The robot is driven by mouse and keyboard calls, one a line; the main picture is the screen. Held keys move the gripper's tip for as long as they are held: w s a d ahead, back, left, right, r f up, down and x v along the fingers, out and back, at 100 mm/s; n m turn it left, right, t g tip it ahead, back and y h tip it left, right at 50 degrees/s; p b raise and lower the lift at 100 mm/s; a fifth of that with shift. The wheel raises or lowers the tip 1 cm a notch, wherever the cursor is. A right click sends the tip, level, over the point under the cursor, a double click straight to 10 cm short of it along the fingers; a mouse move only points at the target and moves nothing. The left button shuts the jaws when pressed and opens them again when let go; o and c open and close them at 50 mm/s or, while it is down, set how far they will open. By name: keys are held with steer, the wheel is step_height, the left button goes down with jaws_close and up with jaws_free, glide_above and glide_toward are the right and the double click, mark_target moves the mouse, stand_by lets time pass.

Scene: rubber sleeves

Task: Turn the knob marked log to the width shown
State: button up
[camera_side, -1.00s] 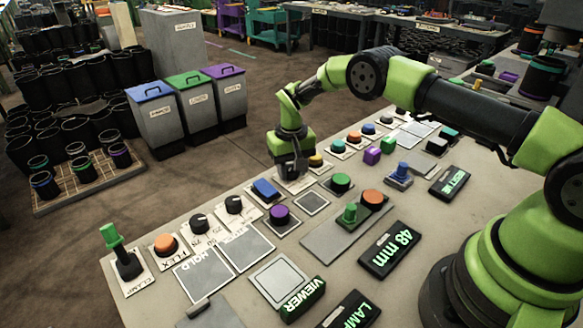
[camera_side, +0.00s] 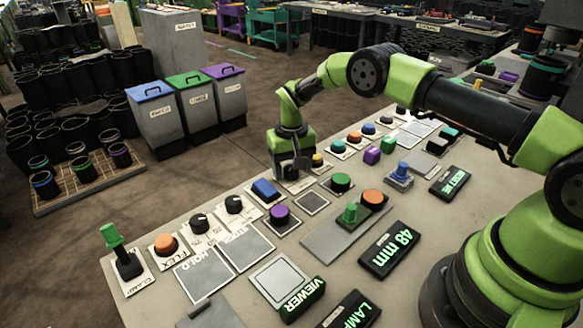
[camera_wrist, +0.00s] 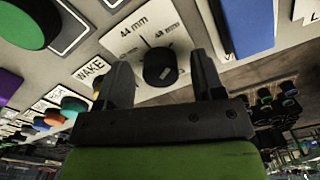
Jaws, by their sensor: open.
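A black knob (camera_wrist: 160,66) stands on a pale plate marked 44 mm and 48 mm in the wrist view. A small pale mark shows on the knob; I cannot tell which width it points to. No "log" label is readable on this plate. My gripper (camera_wrist: 160,78) is open, with one finger on each side of the knob; I cannot tell whether they touch it. In the side view my gripper (camera_side: 291,167) is low over the back edge of the panel and hides the knob. A display (camera_side: 390,250) reads 48 mm in green.
A blue block-like control (camera_side: 265,190) and a purple button (camera_side: 279,215) sit nearby. Two other black knobs (camera_side: 199,223) (camera_side: 234,204) are further left. A plate marked WAKE (camera_wrist: 91,69) is beside the knob's plate. Several coloured buttons line the panel (camera_side: 170,306).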

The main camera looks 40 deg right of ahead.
step_height(320, 180, up, 10)
steer(key=shift+f, duration=0.25)
step_height(320, 180, up, 12)
steer(key=t, duration=0.2)
glide_above(291, 169)
steer(key=s+a, duration=0.1)
steer(key=s, duration=0.3)
steer(key=s+a+r+t+y, duration=0.1)
steer(key=s+r+t, duration=0.1)
steer(key=s+r, duration=0.55)
steer(key=s+a+r+t+y, duration=0.1)
steer(key=s+a+t, duration=0.1)
steer(key=s, duration=1.5)
steer(key=shift+s+t, duration=0.3)
steer(key=shift+t, duration=0.3)
